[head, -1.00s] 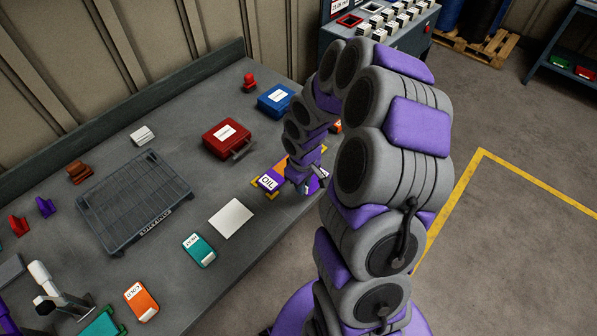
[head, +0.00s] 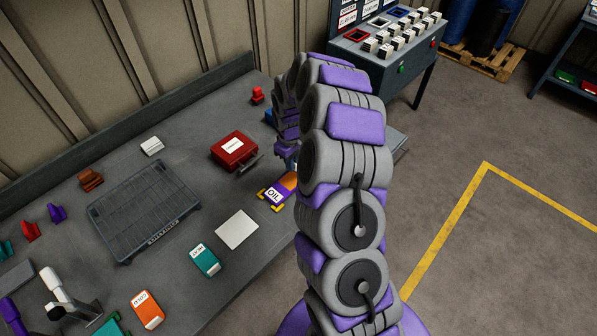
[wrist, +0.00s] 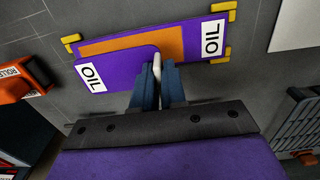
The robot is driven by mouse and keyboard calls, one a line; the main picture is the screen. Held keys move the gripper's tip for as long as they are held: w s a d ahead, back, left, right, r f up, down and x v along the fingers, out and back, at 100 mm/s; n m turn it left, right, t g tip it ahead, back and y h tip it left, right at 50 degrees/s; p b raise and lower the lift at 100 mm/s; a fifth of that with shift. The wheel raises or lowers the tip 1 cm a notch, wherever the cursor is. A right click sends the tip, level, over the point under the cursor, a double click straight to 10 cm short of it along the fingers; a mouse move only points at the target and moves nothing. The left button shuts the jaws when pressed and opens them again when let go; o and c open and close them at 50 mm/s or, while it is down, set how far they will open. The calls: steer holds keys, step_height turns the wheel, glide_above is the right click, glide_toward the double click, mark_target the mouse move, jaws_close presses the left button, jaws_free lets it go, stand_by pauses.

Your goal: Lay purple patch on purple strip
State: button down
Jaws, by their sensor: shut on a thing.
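The purple strip (wrist: 194,45) lies flat between yellow corner brackets, with an orange band along it and an OIL label at its right end in the wrist view. It also shows in the head view (head: 274,195), partly behind my arm. My gripper (wrist: 157,68) is shut on the pale tab of the purple patch (wrist: 122,68), which has its own OIL label at the left. The patch overlaps the strip's lower left part in the wrist view, covering some of the orange. I cannot tell whether it touches. In the head view my arm hides the patch.
A red case (head: 233,150) stands behind the strip. A white sheet (head: 237,229) and a teal box (head: 205,260) lie to the near left. A dark rack (head: 145,210) lies farther left. An orange-red roller block (wrist: 25,76) is left in the wrist view.

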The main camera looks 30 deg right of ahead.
mark_target(291, 180)
steer(key=shift+w+r, duration=0.1)
steer(key=shift+w, duration=0.25)
stand_by(0.3)
steer(key=shift+f, duration=2.9)
steer(key=shift+f, duration=0.55)
steer(key=c, duration=1.1)
jaws_free()
step_height(291, 180, up, 17)
steer(key=p, duration=0.1)
steer(key=shift+r, duration=0.15)
